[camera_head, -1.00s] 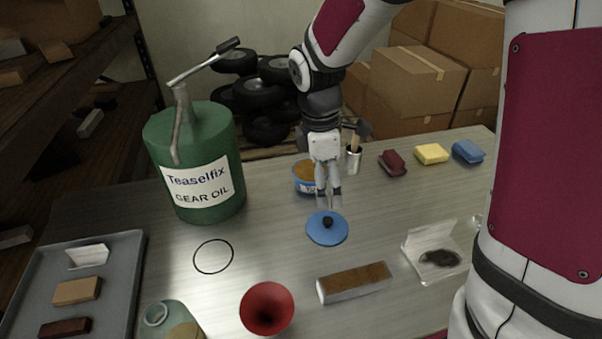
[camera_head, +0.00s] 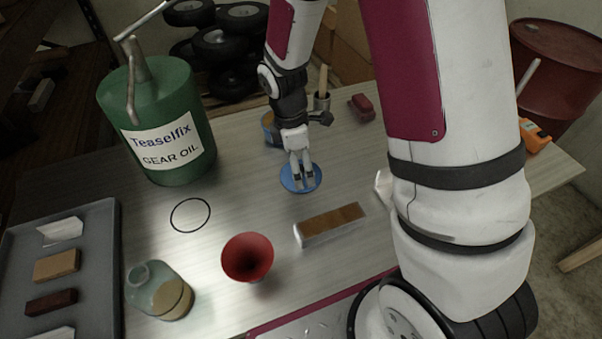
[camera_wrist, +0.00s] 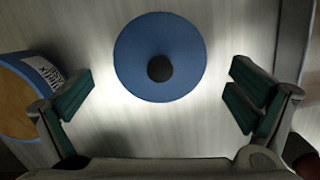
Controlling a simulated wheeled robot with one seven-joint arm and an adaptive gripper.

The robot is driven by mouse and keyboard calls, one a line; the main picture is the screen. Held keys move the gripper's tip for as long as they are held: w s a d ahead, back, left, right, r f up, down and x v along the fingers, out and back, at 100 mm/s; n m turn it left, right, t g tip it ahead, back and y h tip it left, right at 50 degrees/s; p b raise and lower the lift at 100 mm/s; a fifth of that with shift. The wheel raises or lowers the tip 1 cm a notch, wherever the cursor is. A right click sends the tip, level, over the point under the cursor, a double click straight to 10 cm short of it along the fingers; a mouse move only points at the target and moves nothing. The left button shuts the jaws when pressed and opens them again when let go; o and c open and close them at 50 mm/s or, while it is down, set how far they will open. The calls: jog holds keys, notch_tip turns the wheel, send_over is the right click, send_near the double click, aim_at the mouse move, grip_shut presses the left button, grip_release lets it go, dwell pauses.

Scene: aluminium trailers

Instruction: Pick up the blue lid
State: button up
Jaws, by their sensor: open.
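The blue lid (camera_head: 291,180) is a round disc lying flat on the table. Its dark round knob (camera_wrist: 160,68) shows at its centre in the wrist view, where the blue lid (camera_wrist: 140,40) lies at the upper middle. My gripper (camera_head: 302,178) is over the lid in the head view and partly hides it and its knob. In the wrist view my gripper (camera_wrist: 158,105) is open and empty, with one finger to each side of the lid and below it in the picture. The fingers do not visibly touch the lid.
A blue-rimmed tin (camera_wrist: 35,72) stands close to my left finger. A silver-and-brown block (camera_head: 330,224), a red funnel (camera_head: 247,257), a black ring (camera_head: 190,215) and a glass jar (camera_head: 160,292) lie nearer. A green oil can (camera_head: 165,120) stands left; a grey tray (camera_head: 103,235) is at far left.

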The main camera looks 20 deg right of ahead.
jog(key=shift+d+f, duration=0.15)
jog(key=shift+f, duration=0.95)
jog(key=c, duration=1.6)
jog(key=shift+o, duration=0.2)
